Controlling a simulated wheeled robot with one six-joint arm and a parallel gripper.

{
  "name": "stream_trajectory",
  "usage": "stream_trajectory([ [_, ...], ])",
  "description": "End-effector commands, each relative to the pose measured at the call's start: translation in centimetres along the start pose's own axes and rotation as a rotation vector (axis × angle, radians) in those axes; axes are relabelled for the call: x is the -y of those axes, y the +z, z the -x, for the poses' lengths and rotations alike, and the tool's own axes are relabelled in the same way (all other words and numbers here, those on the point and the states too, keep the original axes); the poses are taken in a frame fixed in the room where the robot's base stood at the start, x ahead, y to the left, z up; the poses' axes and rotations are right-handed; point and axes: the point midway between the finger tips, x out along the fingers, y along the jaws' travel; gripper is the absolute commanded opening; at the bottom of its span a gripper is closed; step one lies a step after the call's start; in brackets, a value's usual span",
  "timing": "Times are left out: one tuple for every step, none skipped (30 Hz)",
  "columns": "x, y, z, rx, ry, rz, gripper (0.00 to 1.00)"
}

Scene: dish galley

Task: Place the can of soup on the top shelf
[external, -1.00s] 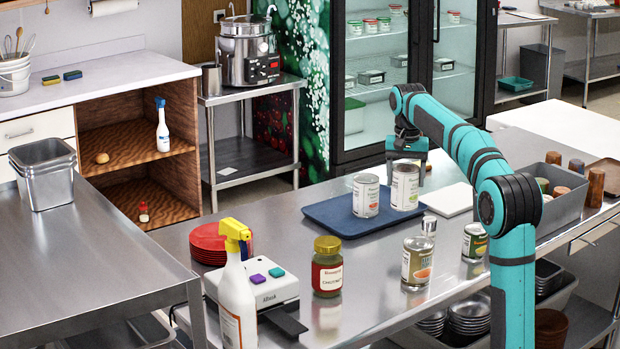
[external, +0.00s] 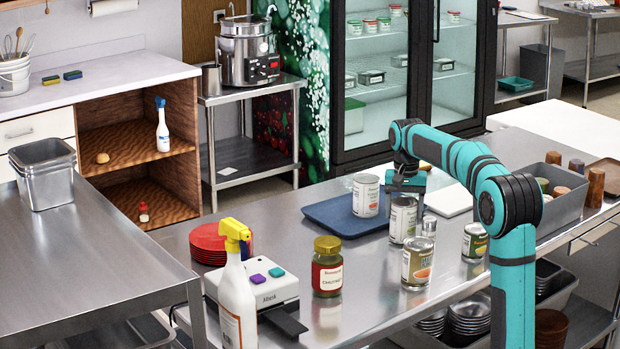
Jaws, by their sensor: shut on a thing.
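My gripper (external: 405,184) points down and is shut on the top of a white-labelled can (external: 403,219), held upright just in front of the blue tray (external: 330,213). Whether its bottom touches the counter is hard to tell. A similar white-labelled can (external: 366,196) stands on the tray. A can with an orange picture (external: 416,262) and a green-labelled can (external: 474,243) stand on the steel counter. The labels are too small to read which is soup. The wooden cabinet at left has an upper shelf (external: 125,154) with a blue-topped spray bottle (external: 163,130) and a small brown item.
A jar (external: 327,267), yellow-topped spray bottle (external: 236,290), white scale-like device (external: 258,286) and red plates (external: 209,243) stand on the counter's left part. A small clear-sided container (external: 429,227) is close beside the held can. The cabinet's lower shelf (external: 150,200) holds a small red item.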

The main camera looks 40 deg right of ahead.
Motion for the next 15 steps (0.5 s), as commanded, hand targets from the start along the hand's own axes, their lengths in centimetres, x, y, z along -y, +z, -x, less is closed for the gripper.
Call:
stream_trajectory([
  [0.00,0.01,-0.32,-0.001,-0.001,0.000,0.30],
  [0.00,0.01,-0.45,-0.002,-0.001,0.000,0.30],
  [0.00,0.01,-0.52,-0.002,-0.001,0.000,0.30],
  [0.00,0.00,-0.51,-0.002,-0.001,0.000,0.30],
  [0.00,0.00,-0.49,-0.002,-0.001,0.000,0.30],
  [0.00,0.00,-0.48,-0.002,-0.001,0.000,0.30],
  [0.00,0.00,-0.48,-0.002,-0.001,0.000,0.30],
  [0.00,0.00,-0.47,-0.002,-0.001,0.000,0.30],
  [0.00,0.00,-0.49,-0.002,-0.001,0.000,0.30],
  [0.00,0.00,-0.52,-0.002,-0.001,0.000,0.30],
  [0.00,0.00,-0.59,-0.002,-0.001,0.000,0.30],
  [0.00,0.01,-0.69,-0.001,-0.001,0.000,0.30],
  [0.00,0.01,-0.76,-0.001,-0.001,0.000,0.30],
  [0.00,0.01,-0.78,-0.001,0.000,0.000,0.73],
  [0.00,0.00,-0.77,-0.001,0.000,0.000,0.76],
])
